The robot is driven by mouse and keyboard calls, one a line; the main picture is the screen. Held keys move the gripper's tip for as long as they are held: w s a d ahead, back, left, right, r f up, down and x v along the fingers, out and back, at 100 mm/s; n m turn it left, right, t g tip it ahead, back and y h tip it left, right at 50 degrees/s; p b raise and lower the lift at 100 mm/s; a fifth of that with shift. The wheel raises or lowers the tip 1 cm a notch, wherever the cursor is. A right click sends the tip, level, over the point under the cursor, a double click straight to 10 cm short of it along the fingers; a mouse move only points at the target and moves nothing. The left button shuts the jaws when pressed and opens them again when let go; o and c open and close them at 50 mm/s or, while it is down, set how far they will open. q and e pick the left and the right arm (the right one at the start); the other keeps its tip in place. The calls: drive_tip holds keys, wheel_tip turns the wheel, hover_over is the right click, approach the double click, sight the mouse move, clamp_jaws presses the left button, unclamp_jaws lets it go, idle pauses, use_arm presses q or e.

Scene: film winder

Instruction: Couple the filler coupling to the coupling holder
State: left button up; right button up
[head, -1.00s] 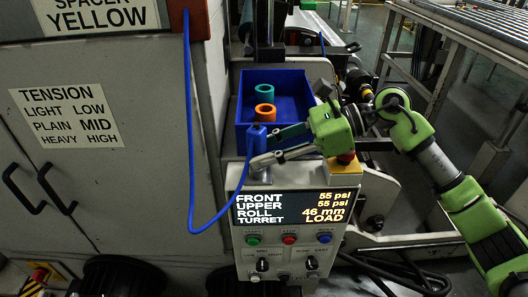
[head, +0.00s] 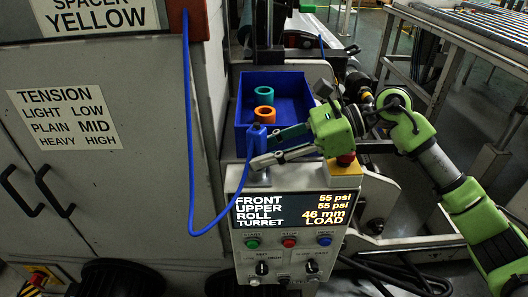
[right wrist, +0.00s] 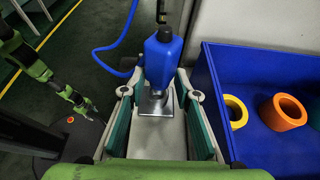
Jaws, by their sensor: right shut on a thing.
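The filler coupling (head: 257,138) is a blue bottle-shaped piece on a blue hose. It stands upright above the control box, and it also shows in the right wrist view (right wrist: 160,58). My right gripper (head: 258,148) is shut on the coupling, reaching in from the right with one finger on each side (right wrist: 160,82). A grey metal piece (right wrist: 154,104), which seems to be the coupling holder, lies directly below the coupling. It also shows on top of the box in the head view (head: 259,178). I cannot tell whether the two are joined.
A blue bin (head: 284,84) with a teal ring (head: 265,98) and an orange ring (head: 265,114) stands just behind; a yellow ring (right wrist: 236,111) shows in the wrist view. The hose (head: 190,150) hangs left along the grey cabinet (head: 100,170). The panel display (head: 292,209) is in front.

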use_arm(q)
drive_tip(key=shift+f, duration=0.25)
drive_tip(key=shift+d+f+b, duration=0.1)
drive_tip(key=shift+d+b, duration=0.05)
drive_tip(key=shift+b, duration=0.25)
idle(0.5)
drive_tip(key=shift+d+f, duration=0.2)
drive_tip(key=shift+d, duration=0.1)
drive_tip(key=shift+d+f+b, duration=0.2)
drive_tip(key=shift+f+b, duration=0.1)
drive_tip(key=shift+b, duration=0.15)
use_arm(e)
drive_tip(key=shift+f, duration=0.3)
drive_tip(key=shift+r, duration=0.3)
